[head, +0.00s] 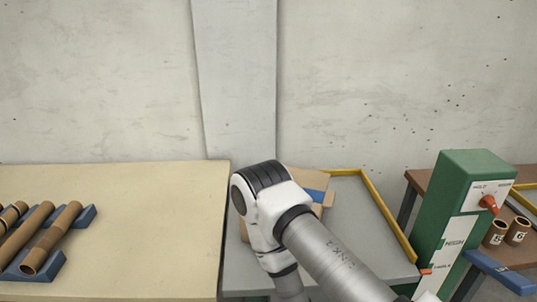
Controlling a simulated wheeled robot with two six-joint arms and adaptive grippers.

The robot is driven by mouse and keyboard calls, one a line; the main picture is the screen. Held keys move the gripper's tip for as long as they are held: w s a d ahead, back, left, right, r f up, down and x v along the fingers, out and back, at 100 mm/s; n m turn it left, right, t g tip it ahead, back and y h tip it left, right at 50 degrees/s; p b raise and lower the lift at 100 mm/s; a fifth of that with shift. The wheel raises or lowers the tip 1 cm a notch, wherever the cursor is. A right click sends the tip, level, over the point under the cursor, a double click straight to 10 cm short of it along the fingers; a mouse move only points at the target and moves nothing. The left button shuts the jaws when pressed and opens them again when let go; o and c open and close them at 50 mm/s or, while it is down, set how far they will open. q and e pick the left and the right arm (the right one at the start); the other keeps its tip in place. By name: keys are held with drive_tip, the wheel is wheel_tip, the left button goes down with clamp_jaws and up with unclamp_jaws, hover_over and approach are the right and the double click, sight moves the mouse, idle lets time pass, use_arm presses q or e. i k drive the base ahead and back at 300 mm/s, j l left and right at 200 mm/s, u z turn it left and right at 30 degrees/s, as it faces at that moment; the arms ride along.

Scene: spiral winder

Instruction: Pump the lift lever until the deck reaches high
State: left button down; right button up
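A green control housing (462,200) stands at the right, with a red knob (489,204) beside the word HOLD. A small orange-red pointer (426,271) sits at the strip's left edge, near the lower label. A blue bar (500,272), which looks like the lever, sticks out at the housing's lower right. The grey deck (375,222) with yellow edge rails lies left of the housing. My arm crosses in front of the deck. Neither gripper is in view.
A cardboard box (312,181) with a blue patch sits on the deck, partly behind my arm. A cream table (150,220) at the left carries brown tubes (50,238) on blue cradles (45,268). Brown cups (517,231) stand on a brown table at far right.

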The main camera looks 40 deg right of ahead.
sight(519, 284)
drive_tip(key=z, duration=2.7)
